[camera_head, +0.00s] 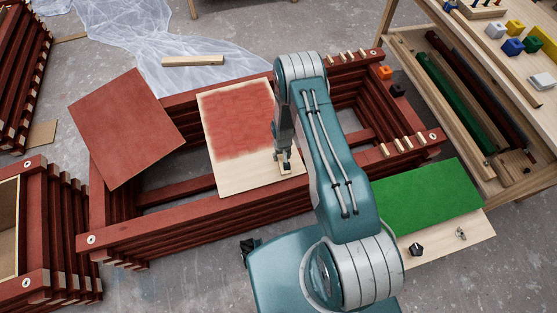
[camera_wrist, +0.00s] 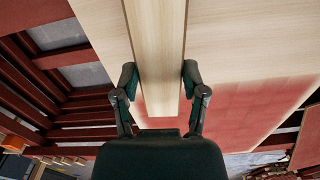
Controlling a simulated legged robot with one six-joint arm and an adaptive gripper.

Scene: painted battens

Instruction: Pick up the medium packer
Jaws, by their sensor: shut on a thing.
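My gripper (camera_head: 284,157) is above the near right part of a board with a red-painted patch (camera_head: 240,120). In the wrist view, my gripper (camera_wrist: 160,82) has one finger on each side of a pale wooden packer (camera_wrist: 157,45) and is shut on it. The packer is a narrow, straight strip of bare wood that runs out of the top of the wrist view. In the head view only a small pale end of it shows at the fingertips. I cannot tell whether it touches the board or which size it is among the packers.
Stacked red battens (camera_head: 200,225) form a frame under the board. Several small pale packers (camera_head: 402,146) lie across the right-hand battens. A red panel (camera_head: 125,127) lies at left, a green panel (camera_head: 425,200) at right. A wooden workbench (camera_head: 500,182) stands at far right.

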